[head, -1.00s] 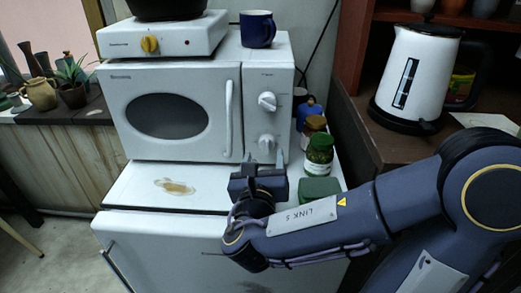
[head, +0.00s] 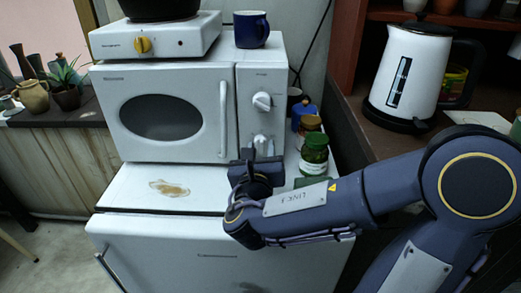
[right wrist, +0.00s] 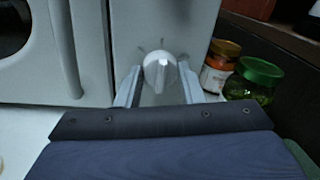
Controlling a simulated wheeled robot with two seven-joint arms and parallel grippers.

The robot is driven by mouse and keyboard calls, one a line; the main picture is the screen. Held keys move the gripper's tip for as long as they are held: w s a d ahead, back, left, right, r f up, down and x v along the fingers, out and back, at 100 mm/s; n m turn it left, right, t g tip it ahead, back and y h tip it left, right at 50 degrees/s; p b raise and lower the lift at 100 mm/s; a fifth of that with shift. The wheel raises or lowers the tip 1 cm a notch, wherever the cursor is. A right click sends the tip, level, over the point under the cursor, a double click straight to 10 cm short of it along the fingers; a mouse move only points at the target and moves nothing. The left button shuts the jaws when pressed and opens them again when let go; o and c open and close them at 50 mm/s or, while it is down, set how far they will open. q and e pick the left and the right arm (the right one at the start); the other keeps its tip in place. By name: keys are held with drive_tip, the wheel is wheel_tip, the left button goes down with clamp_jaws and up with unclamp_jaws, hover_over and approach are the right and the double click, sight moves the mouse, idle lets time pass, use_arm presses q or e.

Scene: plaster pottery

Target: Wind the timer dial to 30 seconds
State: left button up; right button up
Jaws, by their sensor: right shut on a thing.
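The white microwave (head: 170,105) has two white dials on its right panel. The upper dial (head: 262,102) is clear of my gripper. The lower dial (right wrist: 160,72), the timer dial as far as I can tell, sits between the fingertips of my right gripper (head: 260,149) in the right wrist view. Its pointer ridge looks about upright there, with faint marks around it. My right gripper is shut on this lower dial, one finger on each side. In the head view the gripper partly hides the dial. My left gripper is not in view.
Jars (head: 314,154) and a blue container stand close right of the microwave. A hot plate (head: 155,40) and a blue mug (head: 251,29) sit on top. A white kettle (head: 404,75) stands on the right shelf. A brown spill (head: 169,188) lies in front.

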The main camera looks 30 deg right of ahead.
drive_tip(key=shift+f+m+b, duration=0.1)
drive_tip(key=shift+m+b, duration=0.6)
drive_tip(key=shift+b, duration=0.2)
drive_tip(key=m+b, duration=0.6)
drive_tip(key=b, duration=0.1)
drive_tip(key=shift+f+m+y+b, duration=0.1)
drive_tip(key=shift+m+y+b, duration=0.2)
drive_tip(key=shift+d+r+m+b, duration=0.1)
drive_tip(key=shift+r+m+b, duration=0.1)
drive_tip(key=shift+m+b, duration=1.45)
drive_tip(key=o, duration=1)
drive_tip(key=shift+r, duration=0.1)
drive_tip(key=shift+s, duration=0.15)
